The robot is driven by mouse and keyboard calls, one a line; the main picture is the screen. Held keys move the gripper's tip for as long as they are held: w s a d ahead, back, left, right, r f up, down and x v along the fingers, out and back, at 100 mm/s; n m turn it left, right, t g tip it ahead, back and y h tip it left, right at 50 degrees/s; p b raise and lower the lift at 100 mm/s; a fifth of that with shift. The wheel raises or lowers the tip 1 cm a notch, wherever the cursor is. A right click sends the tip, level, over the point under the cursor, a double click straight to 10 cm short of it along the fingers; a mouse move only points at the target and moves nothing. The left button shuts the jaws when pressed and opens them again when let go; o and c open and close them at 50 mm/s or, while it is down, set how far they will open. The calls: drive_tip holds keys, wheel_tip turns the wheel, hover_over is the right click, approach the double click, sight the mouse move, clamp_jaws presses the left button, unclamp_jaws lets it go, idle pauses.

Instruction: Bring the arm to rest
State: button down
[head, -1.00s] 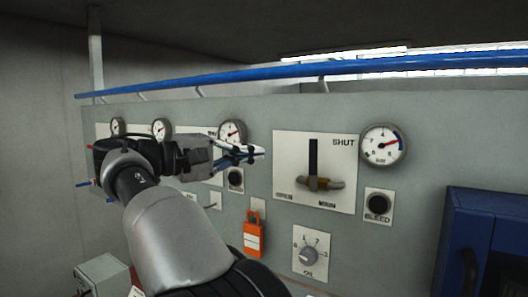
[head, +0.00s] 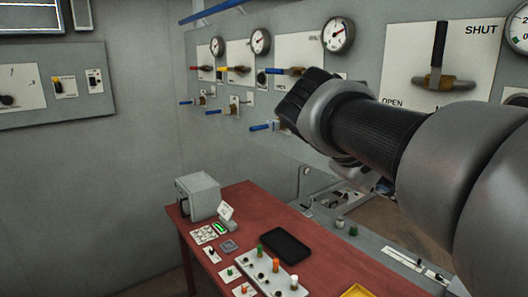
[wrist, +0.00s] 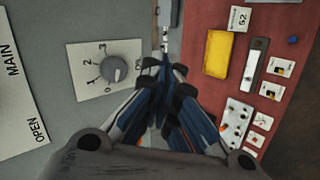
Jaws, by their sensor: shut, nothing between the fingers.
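My arm (head: 380,130) reaches in from the right of the head view, in front of the grey valve panel. Its gripper is mostly hidden behind the arm there. In the wrist view my gripper (wrist: 168,80) is shut and empty, its blue and dark fingers drawn together. It points at the gap between the grey panel and the red table, and no contact shows.
A red table (head: 215,240) carries a grey box (head: 198,196), a black tablet (head: 286,244) and several small switches. A yellow block (wrist: 219,54) lies on it. The numbered dial (wrist: 114,70) is left of the gripper.

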drive_tip(key=s+a+f+m+y+b, duration=0.1)
drive_tip(key=s+a+f+y+b, duration=0.2)
drive_tip(key=s+f, duration=0.4)
drive_tip(key=s+a+f+m+y+b, duration=0.1)
drive_tip(key=s+a+f+y+b, duration=0.2)
drive_tip(key=f, duration=1.3)
drive_tip(key=s+a+f+m+y+b, duration=0.2)
drive_tip(key=s+f+b, duration=0.4)
drive_tip(key=s+f, duration=0.5)
drive_tip(key=shift+a+f+t+y+b, duration=0.3)
drive_tip(key=shift+a+f+y, duration=0.2)
drive_tip(key=shift+a+f, duration=0.5)
